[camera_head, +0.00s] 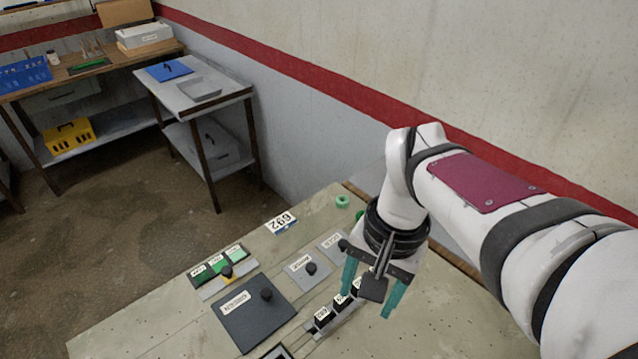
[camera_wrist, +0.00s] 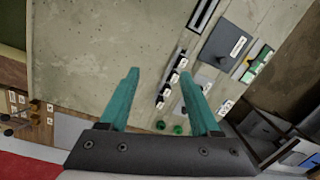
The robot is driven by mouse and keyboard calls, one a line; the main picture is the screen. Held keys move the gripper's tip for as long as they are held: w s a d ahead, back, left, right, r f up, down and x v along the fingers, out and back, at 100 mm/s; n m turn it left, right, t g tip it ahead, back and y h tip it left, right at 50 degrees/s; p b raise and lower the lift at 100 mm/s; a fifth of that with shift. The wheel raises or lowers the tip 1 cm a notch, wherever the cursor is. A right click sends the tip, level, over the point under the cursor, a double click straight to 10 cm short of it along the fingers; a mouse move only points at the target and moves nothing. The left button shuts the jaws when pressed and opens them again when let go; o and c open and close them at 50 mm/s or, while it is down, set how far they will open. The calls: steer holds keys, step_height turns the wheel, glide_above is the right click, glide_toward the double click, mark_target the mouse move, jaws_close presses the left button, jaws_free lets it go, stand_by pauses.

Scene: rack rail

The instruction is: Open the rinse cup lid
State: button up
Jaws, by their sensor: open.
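Several labelled, knobbed pieces sit on the bench, but their labels are too small to read surely, so I cannot tell which is the rinse cup lid. A large dark square lid (camera_head: 252,312) with a black knob lies flat at the front left; it also shows in the wrist view (camera_wrist: 228,46). A smaller grey plate (camera_head: 297,276) with a black knob lies behind it to the right. Another grey labelled plate (camera_head: 331,243) is partly hidden by my gripper (camera_head: 367,303). My gripper, with teal fingers, is open and empty above the bench; it also shows in the wrist view (camera_wrist: 160,78).
A row of black labelled blocks (camera_head: 323,320) stands on a rail beneath my gripper. Green labelled blocks (camera_head: 217,263) stand on the left. A green ring (camera_head: 342,201) and a "692" plate (camera_head: 281,222) lie at the back. The bench's front left (camera_head: 130,340) is clear.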

steer(key=w+a+f, duration=0.2)
steer(key=w+a, duration=0.1)
steer(key=w, duration=0.4)
steer(key=w+a+f, duration=0.1)
steer(key=w+a, duration=0.2)
steer(key=w, duration=0.4)
steer(key=h, duration=0.1)
glide_above(311, 266)
step_height(311, 266, down, 5)
steer(key=shift+n, duration=0.3)
step_height(311, 266, down, 16)
steer(key=shift+r, duration=0.25)
jaws_close()
steer(key=shift+r, duration=0.1)
